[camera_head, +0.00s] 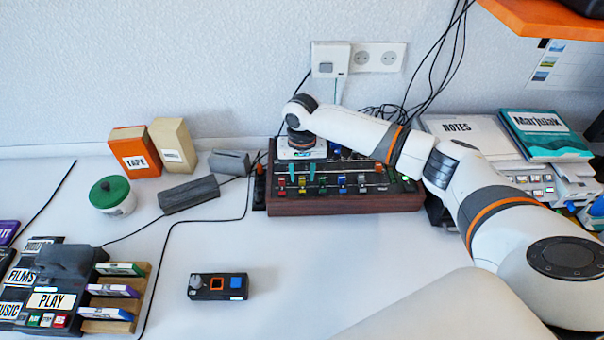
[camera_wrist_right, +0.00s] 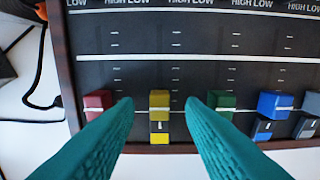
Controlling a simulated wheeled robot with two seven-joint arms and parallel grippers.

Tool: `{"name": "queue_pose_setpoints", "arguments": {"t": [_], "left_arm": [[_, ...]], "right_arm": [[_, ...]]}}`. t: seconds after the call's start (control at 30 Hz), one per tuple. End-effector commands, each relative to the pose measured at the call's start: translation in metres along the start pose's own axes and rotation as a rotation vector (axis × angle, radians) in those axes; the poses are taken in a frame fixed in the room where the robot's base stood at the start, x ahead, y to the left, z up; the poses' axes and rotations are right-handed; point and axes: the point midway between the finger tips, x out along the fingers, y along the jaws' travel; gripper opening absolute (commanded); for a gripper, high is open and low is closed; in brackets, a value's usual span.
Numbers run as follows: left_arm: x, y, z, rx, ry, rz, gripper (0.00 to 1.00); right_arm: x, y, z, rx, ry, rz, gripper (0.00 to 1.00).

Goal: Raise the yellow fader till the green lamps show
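The mixer (camera_head: 345,204) is a dark panel in a wooden case against the back of the table. Its yellow fader (camera_head: 302,186) is low on the panel, between a red and a green fader. In the right wrist view the yellow fader (camera_wrist_right: 160,100) stands between the teal fingers of my right gripper (camera_wrist_right: 159,104), with a gap visible on each side. In the head view the right gripper (camera_head: 302,172) points down over the mixer's left part. It is open. I cannot make out any lit green lamps. My left gripper is out of view.
The red fader (camera_wrist_right: 98,101) and green fader (camera_wrist_right: 222,101) are close outside the fingers. A blue fader (camera_wrist_right: 275,104) is further right. Cables lie left of the mixer. A small black box (camera_head: 218,287) is in front, with clear white table around it.

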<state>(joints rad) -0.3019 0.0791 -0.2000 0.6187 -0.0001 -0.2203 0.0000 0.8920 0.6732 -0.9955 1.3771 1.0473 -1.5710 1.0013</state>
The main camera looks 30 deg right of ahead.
Motion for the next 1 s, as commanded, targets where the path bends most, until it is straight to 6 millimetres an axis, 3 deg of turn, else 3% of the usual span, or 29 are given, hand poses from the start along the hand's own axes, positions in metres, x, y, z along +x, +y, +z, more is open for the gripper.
{"name": "queue_pose_setpoints", "arguments": {"t": [0.13, 0.43, 0.67, 1.0], "left_arm": [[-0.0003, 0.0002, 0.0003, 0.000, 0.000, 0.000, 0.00], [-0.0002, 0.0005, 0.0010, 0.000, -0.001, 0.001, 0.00], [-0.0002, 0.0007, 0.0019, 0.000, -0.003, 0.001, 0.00], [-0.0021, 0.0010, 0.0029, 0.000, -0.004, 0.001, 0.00]], "right_arm": [[0.0108, -0.0001, 0.0002, 0.000, -0.001, 0.000, 0.36], [0.0132, 0.0000, 0.0002, 0.000, -0.002, 0.001, 0.36], [0.0130, 0.0000, 0.0002, 0.000, -0.001, 0.001, 0.00], [0.0118, 0.0005, 0.0090, 0.003, -0.002, 0.001, 0.00]]}}
